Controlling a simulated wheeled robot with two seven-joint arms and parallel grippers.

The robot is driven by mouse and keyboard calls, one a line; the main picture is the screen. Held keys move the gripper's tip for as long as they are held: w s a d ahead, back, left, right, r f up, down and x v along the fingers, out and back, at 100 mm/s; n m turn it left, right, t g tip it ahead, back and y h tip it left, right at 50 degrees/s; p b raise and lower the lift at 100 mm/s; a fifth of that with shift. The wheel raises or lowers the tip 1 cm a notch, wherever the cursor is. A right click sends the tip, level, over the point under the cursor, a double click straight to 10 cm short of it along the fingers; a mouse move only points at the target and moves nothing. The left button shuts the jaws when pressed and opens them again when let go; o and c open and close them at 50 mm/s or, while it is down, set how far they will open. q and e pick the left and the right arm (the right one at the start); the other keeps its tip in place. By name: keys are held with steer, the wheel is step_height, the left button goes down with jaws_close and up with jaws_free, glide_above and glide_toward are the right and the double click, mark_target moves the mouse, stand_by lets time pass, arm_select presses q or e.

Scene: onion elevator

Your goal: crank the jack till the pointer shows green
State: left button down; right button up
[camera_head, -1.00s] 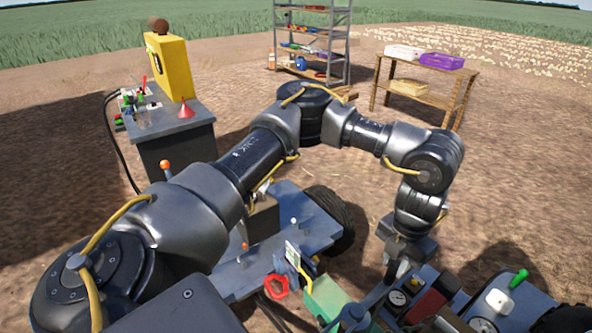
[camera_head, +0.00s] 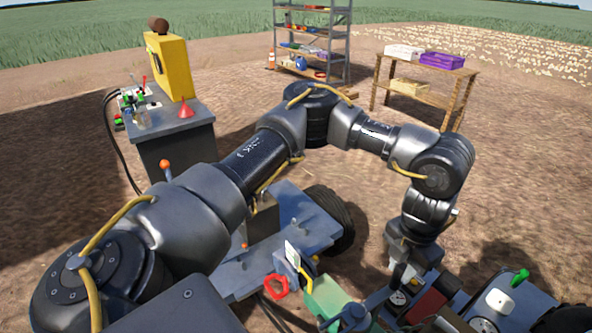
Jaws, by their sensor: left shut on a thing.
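My left arm arches over from the left, and its gripper (camera_head: 400,276) points down at the lower right of centre. It is shut on what looks like the jack's crank handle, which the fingers mostly hide. A grey crank hub (camera_head: 352,318) shows at the bottom edge, beside a green housing (camera_head: 326,298). A small pale plate (camera_head: 292,254) with a yellow strip (camera_head: 305,281) stands left of the housing; it may be the scale and pointer. I cannot read what colour the pointer shows. My right gripper is out of view.
A round gauge (camera_head: 398,298), a dark red block (camera_head: 428,304) and a green-handled part (camera_head: 520,278) crowd the gripper. A red ring (camera_head: 276,285) is on the blue frame (camera_head: 235,272). A grey cabinet (camera_head: 180,145), shelf (camera_head: 348,45) and wooden table (camera_head: 432,98) stand farther off.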

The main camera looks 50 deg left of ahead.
arm_select(q)
steer(key=shift+s+d+f, duration=0.15)
steer(key=shift+d+f, duration=0.05)
steer(key=shift+s+d+m, duration=0.1)
steer(key=shift+d+m, duration=0.2)
steer(key=shift+m, duration=0.1)
steer(key=shift+w+a+r+n, duration=0.15)
steer(key=shift+w+a+n, duration=0.2)
steer(key=shift+a+n, duration=0.45)
steer(key=c, duration=1.1)
jaws_free()
steer(key=shift+w, duration=0.1)
steer(key=shift+r+p, duration=0.1)
steer(key=shift+p, duration=0.2)
